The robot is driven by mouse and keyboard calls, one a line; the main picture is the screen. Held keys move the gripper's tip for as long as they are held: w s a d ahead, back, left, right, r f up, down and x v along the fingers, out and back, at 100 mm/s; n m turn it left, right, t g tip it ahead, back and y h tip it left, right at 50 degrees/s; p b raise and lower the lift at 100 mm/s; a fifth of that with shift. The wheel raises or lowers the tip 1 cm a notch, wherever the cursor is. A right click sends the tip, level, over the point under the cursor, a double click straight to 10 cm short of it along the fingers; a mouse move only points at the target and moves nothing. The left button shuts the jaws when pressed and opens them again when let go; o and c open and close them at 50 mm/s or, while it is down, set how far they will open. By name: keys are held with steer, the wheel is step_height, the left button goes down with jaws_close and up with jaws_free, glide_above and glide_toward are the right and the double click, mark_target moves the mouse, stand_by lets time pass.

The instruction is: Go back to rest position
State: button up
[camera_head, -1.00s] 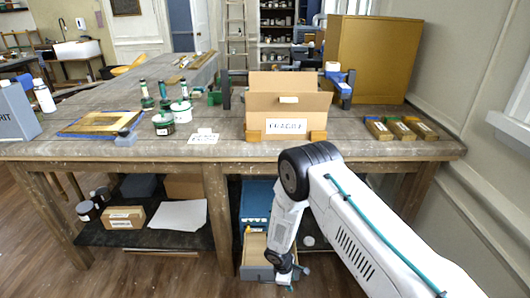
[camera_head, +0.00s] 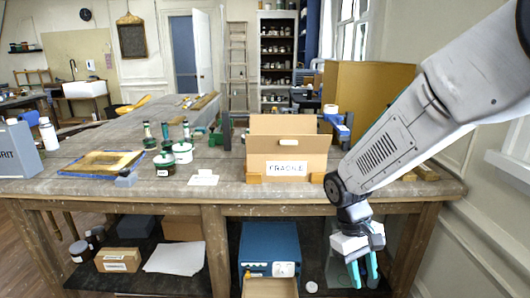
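My gripper (camera_head: 362,272) hangs at the lower right of the head view, in front of the workbench (camera_head: 225,196) and below its top edge. Its two teal fingers point down and stand apart, with nothing visible between them. My arm reaches in from the upper right and bends at a dark joint beside the cardboard box. My gripper is clear to the right of that drawer.
An open cardboard box (camera_head: 287,152) marked FRAGILE stands at the bench's front edge, close to my arm. Green-and-white tins (camera_head: 182,152), a gilt frame (camera_head: 105,164) and a grey box (camera_head: 18,150) are further left. My arm partly hides the gold cabinet (camera_head: 368,90).

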steer(key=s+d+r+m+t+y, duration=0.1)
steer(key=s+d+r+m+t, duration=0.1)
steer(key=s+r, duration=0.6)
steer(key=s+d+r+m+t+y, duration=0.1)
steer(key=s+d+r+m+t, duration=0.1)
steer(key=s+r, duration=0.6)
steer(key=shift+s+d+t+y, duration=0.3)
steer(key=shift+s, duration=0.8)
